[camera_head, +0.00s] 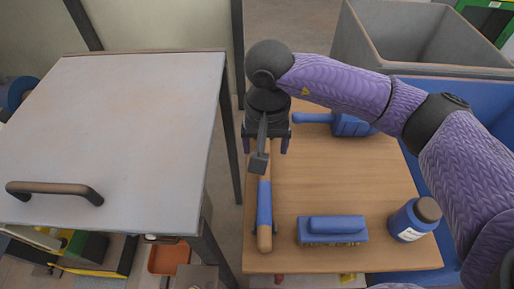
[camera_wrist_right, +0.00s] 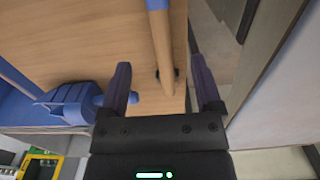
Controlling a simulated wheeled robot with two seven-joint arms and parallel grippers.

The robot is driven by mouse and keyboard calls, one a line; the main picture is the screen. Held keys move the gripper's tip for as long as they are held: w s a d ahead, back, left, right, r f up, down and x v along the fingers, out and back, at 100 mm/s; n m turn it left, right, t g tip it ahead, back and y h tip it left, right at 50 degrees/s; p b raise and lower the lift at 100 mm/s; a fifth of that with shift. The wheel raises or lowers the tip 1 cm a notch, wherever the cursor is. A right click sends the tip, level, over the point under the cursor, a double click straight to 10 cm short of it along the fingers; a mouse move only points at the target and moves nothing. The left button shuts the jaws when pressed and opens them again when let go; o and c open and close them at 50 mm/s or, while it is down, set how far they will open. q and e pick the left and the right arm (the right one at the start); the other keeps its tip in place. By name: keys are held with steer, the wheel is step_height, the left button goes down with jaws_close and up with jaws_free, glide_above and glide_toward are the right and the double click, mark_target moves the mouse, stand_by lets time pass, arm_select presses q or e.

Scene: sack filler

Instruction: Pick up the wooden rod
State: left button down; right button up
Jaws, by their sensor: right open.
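The wooden rod (camera_head: 264,234), light brown with a blue sleeve, lies lengthwise along the left edge of the wooden table. Its far part is hidden by my right gripper in the head view. My right gripper (camera_head: 266,143) is open above the rod's far half, its fingers to either side of it. In the right wrist view the rod (camera_wrist_right: 162,43) runs between the two open fingers of the gripper (camera_wrist_right: 160,78); I cannot tell whether they touch it. A small dark piece sits at the rod there. My left gripper is not in view.
The wooden table (camera_head: 340,180) also holds a blue brush (camera_head: 332,229), a blue bottle (camera_head: 405,222) and a blue scoop-like tool (camera_head: 350,124). A grey-topped cart (camera_head: 130,120) with a handle stands left, across a gap. A grey bin (camera_head: 420,35) is behind.

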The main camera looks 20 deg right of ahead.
steer(key=b, duration=0.1)
glide_above(265, 177)
step_height(265, 177, down, 5)
steer(key=shift+w+r, duration=0.1)
steer(key=shift+w, duration=0.05)
step_height(265, 177, down, 5)
steer(key=shift+r+b, duration=0.2)
steer(key=shift+b, duration=0.6)
steer(key=shift+f, duration=0.25)
steer(key=shift+r, duration=0.15)
steer(key=shift+c, duration=0.3)
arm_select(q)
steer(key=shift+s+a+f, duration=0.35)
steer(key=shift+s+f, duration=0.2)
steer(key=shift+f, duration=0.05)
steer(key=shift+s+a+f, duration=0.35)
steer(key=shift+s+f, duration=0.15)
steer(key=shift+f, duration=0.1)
arm_select(e)
jaws_close()
